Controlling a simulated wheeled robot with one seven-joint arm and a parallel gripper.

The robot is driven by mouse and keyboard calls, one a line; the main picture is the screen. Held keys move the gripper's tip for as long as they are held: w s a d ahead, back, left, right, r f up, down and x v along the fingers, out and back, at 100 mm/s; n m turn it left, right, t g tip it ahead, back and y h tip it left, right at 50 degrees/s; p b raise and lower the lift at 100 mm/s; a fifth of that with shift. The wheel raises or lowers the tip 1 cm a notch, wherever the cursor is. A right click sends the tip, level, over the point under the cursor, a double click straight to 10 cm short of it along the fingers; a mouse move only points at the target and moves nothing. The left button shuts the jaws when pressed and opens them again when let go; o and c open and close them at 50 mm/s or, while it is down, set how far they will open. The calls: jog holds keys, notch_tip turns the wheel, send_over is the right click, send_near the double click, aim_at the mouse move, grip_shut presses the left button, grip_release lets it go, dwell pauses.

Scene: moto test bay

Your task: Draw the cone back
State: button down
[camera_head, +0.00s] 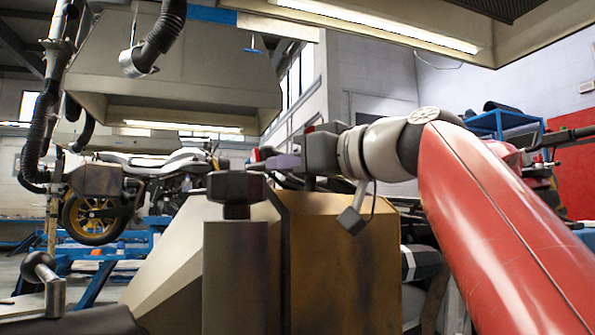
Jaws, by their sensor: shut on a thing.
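My gripper (272,161) reaches left from the pale wrist at picture centre, above the brown-gold block. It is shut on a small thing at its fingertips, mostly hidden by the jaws. A purple-grey piece (285,162) shows there, and I cannot tell whether it is a finger or the thing held. I cannot make out a clear cone shape in this view. A dark hexagonal knob (236,187) tops a grey post (242,270) just below and left of the jaws. I cannot tell whether the jaws touch it.
A brown-gold block (345,265) and a beige faceted housing (175,260) stand close in front. A ball-ended lever (40,267) is at lower left. A motorcycle (150,180) stands on a blue lift behind. Black extraction hoses (160,38) hang at upper left. A blue rack (500,122) is at right.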

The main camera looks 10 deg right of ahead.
jog(key=shift+s+a, duration=0.2)
jog(key=shift+a, duration=0.05)
jog(key=c, duration=1.4)
grip_release()
jog(key=shift+s+a, duration=0.1)
jog(key=shift+a, duration=0.05)
jog(key=shift+s+d, duration=0.1)
jog(key=shift+d, duration=0.25)
jog(key=b+v, duration=0.1)
jog(key=v, duration=0.6)
jog(key=shift+s, duration=0.2)
